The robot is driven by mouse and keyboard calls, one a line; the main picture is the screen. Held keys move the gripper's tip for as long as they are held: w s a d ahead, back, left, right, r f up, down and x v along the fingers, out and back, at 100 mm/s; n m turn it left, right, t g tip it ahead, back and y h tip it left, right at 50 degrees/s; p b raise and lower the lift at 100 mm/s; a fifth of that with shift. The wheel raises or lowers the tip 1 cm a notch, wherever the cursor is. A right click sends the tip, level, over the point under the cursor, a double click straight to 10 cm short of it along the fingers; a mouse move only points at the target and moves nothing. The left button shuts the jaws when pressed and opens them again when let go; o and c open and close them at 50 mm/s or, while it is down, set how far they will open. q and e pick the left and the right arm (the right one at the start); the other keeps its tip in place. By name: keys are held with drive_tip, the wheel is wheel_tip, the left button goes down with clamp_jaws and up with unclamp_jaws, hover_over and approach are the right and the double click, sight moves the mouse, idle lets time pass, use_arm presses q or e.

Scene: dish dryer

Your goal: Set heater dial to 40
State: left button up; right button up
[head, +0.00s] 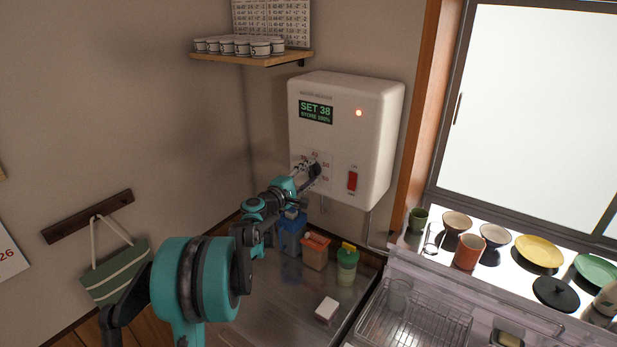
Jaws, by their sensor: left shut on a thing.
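The white water heater (350,130) hangs on the wall. Its green display (316,112) reads "SET 38" with a smaller line "STORE 100%" below. An orange-white lamp glows at its upper right and a red switch (352,181) sits lower right. The dark heater dial (315,170) is on the lower left of the front, with numbers around it. My left gripper (308,173) is at the dial and shut on it; the fingers partly hide the dial and its scale. My right gripper is not in view.
A wire dish rack (425,322) is at lower right. Cups and plates line the window sill. A cup shelf (262,57) hangs upper left.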

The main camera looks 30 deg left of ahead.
use_arm(q)
drive_tip(key=shift+d+f+m, duration=0.1)
drive_tip(key=shift+m, duration=0.9)
drive_tip(key=o, duration=1.2)
drive_tip(key=shift+c, duration=0.2)
drive_tip(key=shift+s, duration=0.1)
drive_tip(key=s, duration=1.2)
drive_tip(key=shift+a, duration=0.45)
drive_tip(key=shift+w, duration=0.1)
